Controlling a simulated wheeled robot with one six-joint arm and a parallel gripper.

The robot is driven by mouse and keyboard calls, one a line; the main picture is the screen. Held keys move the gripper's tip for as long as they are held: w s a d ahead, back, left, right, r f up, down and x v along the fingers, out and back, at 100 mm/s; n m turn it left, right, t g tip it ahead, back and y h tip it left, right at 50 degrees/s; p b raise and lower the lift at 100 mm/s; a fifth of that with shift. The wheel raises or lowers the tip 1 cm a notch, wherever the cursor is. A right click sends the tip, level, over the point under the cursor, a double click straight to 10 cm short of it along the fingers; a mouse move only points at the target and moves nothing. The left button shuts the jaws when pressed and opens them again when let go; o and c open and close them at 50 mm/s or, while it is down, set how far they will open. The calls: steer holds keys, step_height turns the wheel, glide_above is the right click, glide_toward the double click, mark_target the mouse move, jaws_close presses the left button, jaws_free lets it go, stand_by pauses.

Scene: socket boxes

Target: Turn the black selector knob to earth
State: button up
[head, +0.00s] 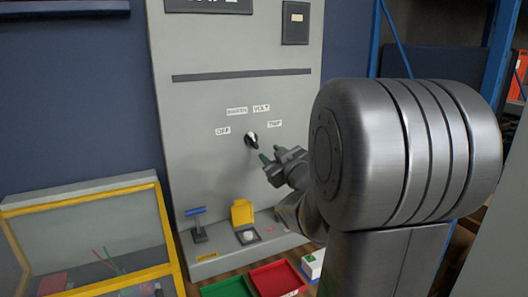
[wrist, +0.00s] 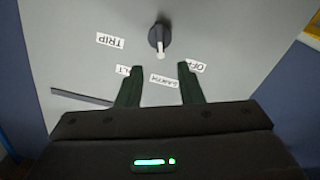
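The black selector knob (head: 251,140) is on the grey panel, ringed by labels reading OFF, EARTH, VOLT and TRIP. In the wrist view the knob (wrist: 158,36) appears upside down, and its white-tipped pointer points toward the EARTH label (wrist: 164,79). My gripper (head: 270,154) is just to the lower right of the knob in the head view. The wrist view shows its two green fingers (wrist: 160,67) spread apart with nothing between them. The knob lies beyond the fingertips, apart from them. The VOLT label (head: 261,107) is partly hidden by a finger in the wrist view.
Lower on the panel are a blue-handled lever (head: 196,211) and a yellow flip cover (head: 242,212). Green (head: 228,287) and red (head: 277,279) trays sit below. A yellow-framed clear case (head: 92,230) stands at left. Blue shelving (head: 497,55) is at right.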

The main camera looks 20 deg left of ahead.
mark_target(255, 141)
steer(key=shift+v, duration=1.5)
steer(key=shift+w, duration=0.1)
steer(key=p+x, duration=0.1)
steer(key=x, duration=1.3)
steer(key=shift+p, duration=0.4)
steer(key=shift+s, duration=0.2)
